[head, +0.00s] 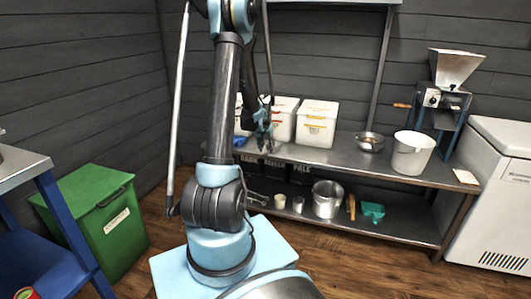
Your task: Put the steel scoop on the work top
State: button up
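My gripper (265,146) hangs pointing down in front of the white tubs, beyond my upright arm. Its two dark fingertips look apart, with nothing visible between them. The steel bench (340,162) against the back wall has a grey metal top and a lower shelf. A steel-topped table with a blue frame (17,165) is cut off at the left edge. I cannot tell which surface is the work top. I cannot make out a steel scoop for certain; a small metallic item (257,197) lies on the lower shelf, partly beside my arm.
On the bench are white tubs (317,122), a steel bowl (370,142), a white bucket (411,153) and a mill (448,90). Below are a steel pot (327,199) and a teal dustpan (373,212). A green bin (95,215) stands left, a white chest (500,195) right.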

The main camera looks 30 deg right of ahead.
jog(key=v, duration=0.6)
jog(key=shift+s+a+r, duration=0.1)
jog(key=shift+r, duration=0.25)
jog(key=s+a+r+n+y, duration=0.1)
jog(key=s+a+r, duration=0.15)
jog(key=a, duration=0.55)
jog(key=s+a+r+n, duration=0.2)
jog(key=a+r, duration=0.2)
jog(key=a, duration=0.4)
jog(key=s+a+r+n+y, duration=0.1)
jog(key=s+a+r, duration=0.2)
jog(key=a, duration=0.5)
jog(key=s+a+f+n+y, duration=0.1)
jog(key=s+a+f+n, duration=0.1)
jog(key=s+a, duration=0.7)
jog(key=s+a+f+n+g+y, duration=0.1)
jog(key=s+a+n, duration=0.3)
jog(key=s+a, duration=0.5)
jog(key=shift+s+a+f, duration=0.2)
jog(key=shift+s+f, duration=0.5)
jog(key=shift+s, duration=0.55)
